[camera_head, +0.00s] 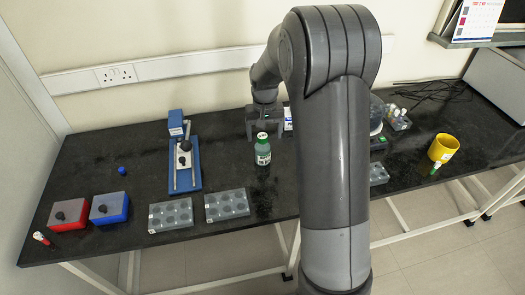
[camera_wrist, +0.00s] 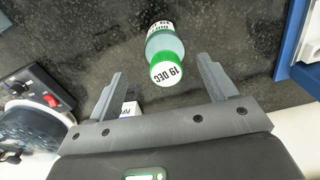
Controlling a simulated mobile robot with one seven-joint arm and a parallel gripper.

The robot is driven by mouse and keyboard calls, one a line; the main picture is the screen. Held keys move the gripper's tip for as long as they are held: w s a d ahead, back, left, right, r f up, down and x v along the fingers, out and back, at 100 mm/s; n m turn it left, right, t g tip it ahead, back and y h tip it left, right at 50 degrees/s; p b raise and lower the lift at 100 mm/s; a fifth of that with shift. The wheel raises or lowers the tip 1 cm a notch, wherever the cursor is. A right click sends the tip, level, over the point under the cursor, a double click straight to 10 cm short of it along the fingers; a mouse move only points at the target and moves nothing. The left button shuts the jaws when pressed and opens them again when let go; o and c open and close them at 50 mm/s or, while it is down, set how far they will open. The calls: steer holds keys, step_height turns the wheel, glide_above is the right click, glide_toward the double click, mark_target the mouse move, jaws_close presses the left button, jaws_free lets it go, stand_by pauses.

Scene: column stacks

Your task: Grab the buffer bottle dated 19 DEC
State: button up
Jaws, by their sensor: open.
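The buffer bottle (camera_head: 263,154) has a green cap and a pale label and stands upright on the black bench in the head view. In the wrist view the bottle (camera_wrist: 165,47) shows its white cap top printed "19 DEC", upside down in the picture. My gripper (camera_head: 264,128) is open and empty, just behind the bottle in the head view. In the wrist view the bottle appears between the two fingers of my gripper (camera_wrist: 160,66), mostly towards the tips. I cannot tell the exact gap, and I see no contact.
A blue-based stand (camera_head: 184,160) is to the bottle's left. Two grey well plates (camera_head: 171,215) (camera_head: 227,205) lie in front and left. Red (camera_head: 73,212) and blue (camera_head: 109,208) boxes are further left. A yellow cup (camera_head: 442,148) stands right. My arm hides part of the bench.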

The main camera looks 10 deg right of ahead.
mark_target(262, 143)
steer(key=f, duration=0.4)
steer(key=shift+a+f, duration=0.35)
steer(key=c, duration=1.2)
